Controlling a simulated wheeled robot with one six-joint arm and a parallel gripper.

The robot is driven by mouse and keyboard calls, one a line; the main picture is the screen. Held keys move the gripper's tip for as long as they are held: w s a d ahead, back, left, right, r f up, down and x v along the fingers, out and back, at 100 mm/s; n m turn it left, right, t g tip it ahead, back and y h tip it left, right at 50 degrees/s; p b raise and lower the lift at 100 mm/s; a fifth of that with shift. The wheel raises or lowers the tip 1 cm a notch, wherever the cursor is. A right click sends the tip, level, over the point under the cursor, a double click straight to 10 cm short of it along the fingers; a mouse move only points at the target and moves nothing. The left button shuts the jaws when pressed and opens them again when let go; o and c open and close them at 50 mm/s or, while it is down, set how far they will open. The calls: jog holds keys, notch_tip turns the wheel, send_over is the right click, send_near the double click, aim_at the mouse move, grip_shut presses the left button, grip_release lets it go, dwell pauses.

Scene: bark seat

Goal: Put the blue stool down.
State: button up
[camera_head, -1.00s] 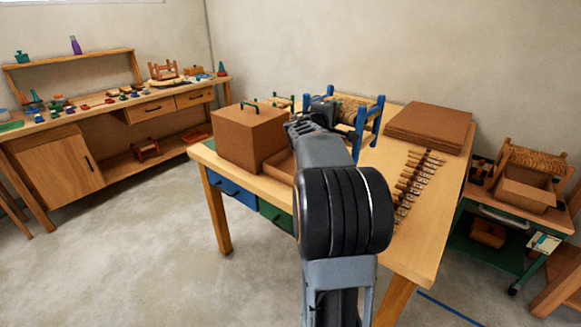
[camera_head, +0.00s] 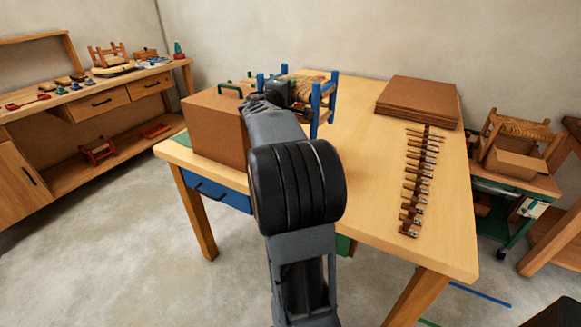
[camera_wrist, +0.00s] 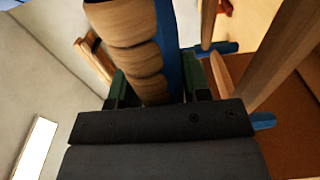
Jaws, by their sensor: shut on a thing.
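The blue stool (camera_head: 315,104) has blue posts and rails and a tan woven bark seat. In the head view it is over the back-left part of the wooden worktable (camera_head: 360,165), partly hidden by my arm. I cannot tell whether its legs touch the tabletop. My gripper (camera_head: 277,93) is at the stool's near left side. In the wrist view my gripper (camera_wrist: 158,92) has its green fingers on either side of the stool's blue rail (camera_wrist: 168,45) and wrapped seat edge, shut on it.
Brown sheets (camera_head: 418,100) are stacked at the back right, with a row of small tools (camera_head: 420,180) in front. Bare tabletop lies between stool and tools. A trolley (camera_head: 510,180) stands right.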

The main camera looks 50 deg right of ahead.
notch_tip(320, 180, down, 15)
jog(key=b, duration=0.5)
jog(key=shift+w+b, duration=0.3)
jog(key=shift+b, duration=0.1)
jog(key=shift+f+b, duration=0.15)
jog(key=shift+b, duration=0.15)
jog(key=o, duration=1.2)
